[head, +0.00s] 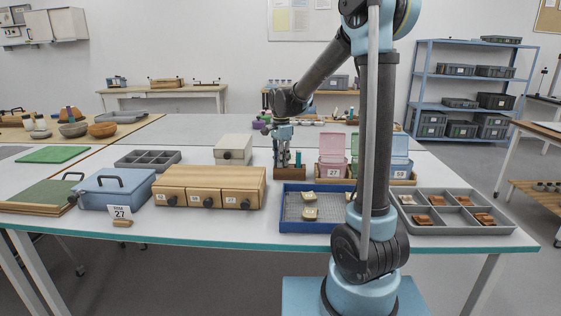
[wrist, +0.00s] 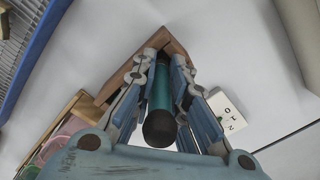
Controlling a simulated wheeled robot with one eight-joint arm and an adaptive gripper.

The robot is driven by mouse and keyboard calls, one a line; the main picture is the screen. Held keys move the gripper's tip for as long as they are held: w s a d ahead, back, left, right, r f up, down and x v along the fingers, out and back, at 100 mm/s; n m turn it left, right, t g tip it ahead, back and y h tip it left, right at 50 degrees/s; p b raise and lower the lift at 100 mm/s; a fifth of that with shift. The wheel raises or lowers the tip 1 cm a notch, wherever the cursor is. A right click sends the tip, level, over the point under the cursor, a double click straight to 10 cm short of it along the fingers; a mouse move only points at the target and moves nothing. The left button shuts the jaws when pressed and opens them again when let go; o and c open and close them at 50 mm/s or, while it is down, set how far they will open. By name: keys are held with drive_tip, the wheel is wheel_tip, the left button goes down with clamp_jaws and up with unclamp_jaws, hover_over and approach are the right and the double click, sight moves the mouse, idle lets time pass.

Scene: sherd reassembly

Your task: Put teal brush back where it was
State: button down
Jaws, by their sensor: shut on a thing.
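My gripper (head: 283,158) reaches down over a small brown wooden holder (head: 290,173) behind the blue tray. In the wrist view my gripper (wrist: 166,65) is shut on the teal brush (wrist: 161,92), a teal cylinder with a dark rounded end towards the camera. The brown wooden holder (wrist: 180,48) also shows there, around the far end of the brush. Whether the brush's far end is inside the holder or just above it cannot be told. In the head view the fingers mostly hide the brush.
A blue tray (head: 283,214) with pale sherds stands in front. Wooden drawers (head: 210,168) and a cream box (head: 233,143) are to the left; a pink bin (head: 333,148) is close on the right. A white label card (wrist: 228,112) lies by the holder.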

drive_tip(key=c, duration=1.6)
unclamp_jaws()
wheel_tip(320, 180, up, 12)
drive_tip(key=shift+r, duration=0.1)
drive_tip(key=shift+s, duration=0.1)
